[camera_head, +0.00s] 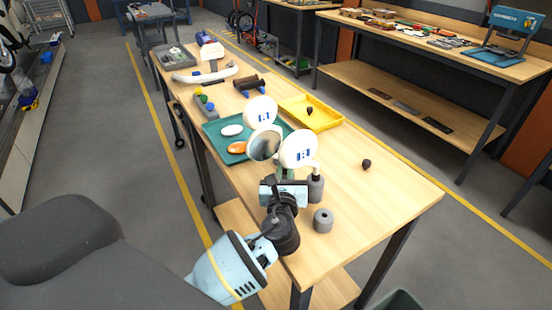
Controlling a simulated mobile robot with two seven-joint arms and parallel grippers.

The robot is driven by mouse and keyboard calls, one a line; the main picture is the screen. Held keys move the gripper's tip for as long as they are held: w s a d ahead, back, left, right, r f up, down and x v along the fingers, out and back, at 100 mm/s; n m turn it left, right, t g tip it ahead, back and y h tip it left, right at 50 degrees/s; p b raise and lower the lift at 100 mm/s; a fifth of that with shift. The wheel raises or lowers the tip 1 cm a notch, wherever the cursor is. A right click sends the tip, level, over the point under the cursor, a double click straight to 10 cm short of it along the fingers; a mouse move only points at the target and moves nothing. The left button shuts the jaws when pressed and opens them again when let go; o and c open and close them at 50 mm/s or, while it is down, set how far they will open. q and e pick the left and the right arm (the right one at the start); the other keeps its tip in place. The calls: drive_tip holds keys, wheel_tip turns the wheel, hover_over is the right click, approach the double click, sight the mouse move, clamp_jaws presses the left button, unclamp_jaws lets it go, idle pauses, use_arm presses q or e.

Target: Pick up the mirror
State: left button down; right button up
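A round hand mirror (265,143) with a light rim shows its reflective face in the middle of the head view, just beyond my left gripper (284,178). Its lower part runs down toward the gripper fingers, and the contact there is too small to make out. The gripper is over the near part of the wooden table (380,200). I cannot tell whether its fingers are shut on the mirror. My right gripper is not in view.
Two white round-headed items with blue marks stand close by, one behind (260,112) and one to the right (298,148). A grey cylinder (323,220) is right of my wrist. A teal tray (226,150) and yellow tray (325,115) lie behind. The table's right front is mostly clear.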

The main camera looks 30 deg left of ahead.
use_arm(q)
drive_tip(key=shift+r, duration=0.45)
drive_tip(key=s+d+r, duration=0.2)
drive_tip(key=s, duration=0.5)
drive_tip(key=s+d+r, duration=0.2)
drive_tip(key=s, duration=0.6)
drive_tip(key=shift+s+p, duration=0.3)
drive_tip(key=shift+p, duration=0.1)
drive_tip(key=s+m+h, duration=0.1)
drive_tip(key=h, duration=0.1)
drive_tip(key=f+m+t+h, duration=0.1)
drive_tip(key=m+h, duration=0.1)
drive_tip(key=h, duration=0.1)
drive_tip(key=s+d+f+m+h, duration=0.1)
drive_tip(key=m+h, duration=0.1)
drive_tip(key=shift+s+t+h, duration=0.35)
drive_tip(key=shift+t+h, duration=0.05)
drive_tip(key=shift+a, duration=0.1)
